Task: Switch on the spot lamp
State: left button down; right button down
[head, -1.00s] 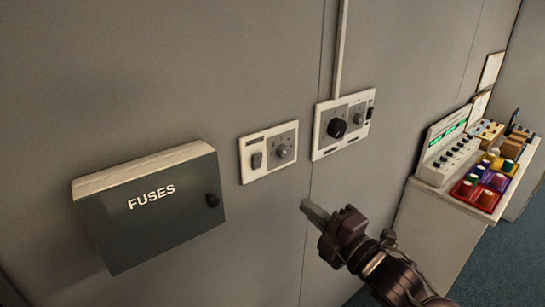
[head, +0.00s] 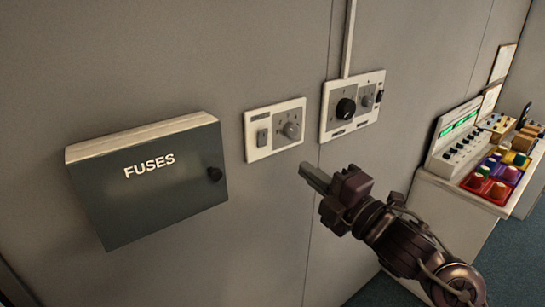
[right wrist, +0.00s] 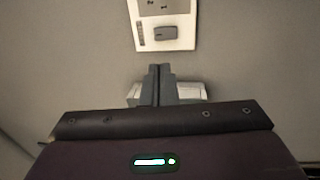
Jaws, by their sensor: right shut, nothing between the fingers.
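No spot lamp shows. A small white switch panel (head: 252,151) is on the wall right of the fuse box, with a grey rocker switch (head: 262,137) at its left and a round grey knob (head: 291,130) at its right. Its label is too small to read. In the right wrist view the rocker (right wrist: 166,32) is above the fingertips, and the panel's top is cut off. My right gripper (head: 305,171) is shut and empty, just below and right of this panel, apparently not touching it. My left gripper is out of view.
A second panel (head: 331,125) with a black knob (head: 346,107) is to the right, under a vertical conduit (head: 349,40). A dark fuse box (head: 150,200) juts out at left. A side table (head: 455,190) with a control console (head: 460,135) and colourful items is at far right.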

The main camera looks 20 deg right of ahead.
jog(key=b, duration=0.3)
jog(key=p, duration=0.3)
send_near(264, 134)
jog(key=x, duration=0.5)
jog(key=shift+w+a+r, duration=0.15)
jog(key=shift+w+a, duration=0.1)
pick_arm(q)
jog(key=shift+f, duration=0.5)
pick_arm(e)
jog(key=shift+w+a, duration=0.2)
jog(key=shift+w, duration=0.35)
